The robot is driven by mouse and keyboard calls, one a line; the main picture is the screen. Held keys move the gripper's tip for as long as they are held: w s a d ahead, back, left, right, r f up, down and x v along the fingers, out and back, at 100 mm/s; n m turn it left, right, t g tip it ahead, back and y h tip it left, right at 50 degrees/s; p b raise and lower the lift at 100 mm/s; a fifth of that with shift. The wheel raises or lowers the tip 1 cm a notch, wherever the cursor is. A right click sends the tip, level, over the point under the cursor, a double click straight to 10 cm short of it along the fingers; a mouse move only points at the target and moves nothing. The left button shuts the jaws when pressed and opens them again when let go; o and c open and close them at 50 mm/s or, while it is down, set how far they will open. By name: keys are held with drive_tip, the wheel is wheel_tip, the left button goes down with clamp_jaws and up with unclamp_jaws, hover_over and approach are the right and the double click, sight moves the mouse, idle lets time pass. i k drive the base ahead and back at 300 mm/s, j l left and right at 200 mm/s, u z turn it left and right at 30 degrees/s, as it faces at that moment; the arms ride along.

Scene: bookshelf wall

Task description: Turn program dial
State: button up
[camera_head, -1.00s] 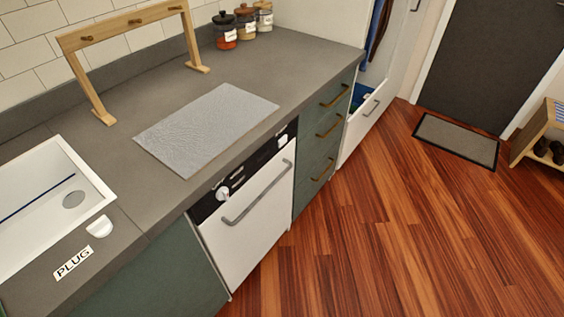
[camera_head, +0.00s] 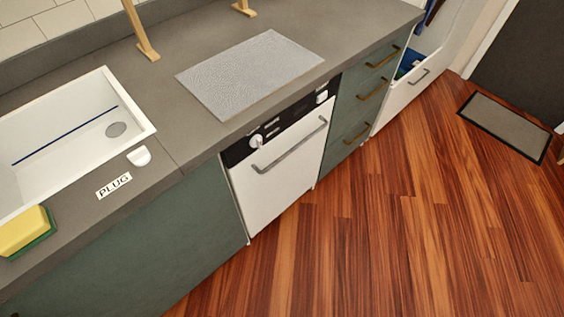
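The program dial (camera_head: 256,141) is a small round white knob on the left part of the black control strip of the white dishwasher (camera_head: 283,168). The dishwasher is built in under the grey counter, and its door is shut, with a grey bar handle (camera_head: 290,146) below the strip. Another small white control (camera_head: 321,97) sits at the right end of the strip. The dial's exact setting is too small to read. My gripper is not in view, and nothing touches the dial.
A grey mat (camera_head: 250,73) lies on the counter above the dishwasher. A white sink (camera_head: 75,135), a PLUG label (camera_head: 114,185) and a sponge (camera_head: 24,232) are at left. Green drawers (camera_head: 360,100) and an open white drawer (camera_head: 408,98) stand at right. The wooden floor (camera_head: 370,240) in front is clear.

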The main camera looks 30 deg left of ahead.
sight(256, 141)
drive_tip(key=i+l+u, duration=0.15)
drive_tip(key=u, duration=0.2)
drive_tip(key=i+l+u, duration=0.15)
drive_tip(key=u, duration=0.15)
drive_tip(key=l, duration=0.1)
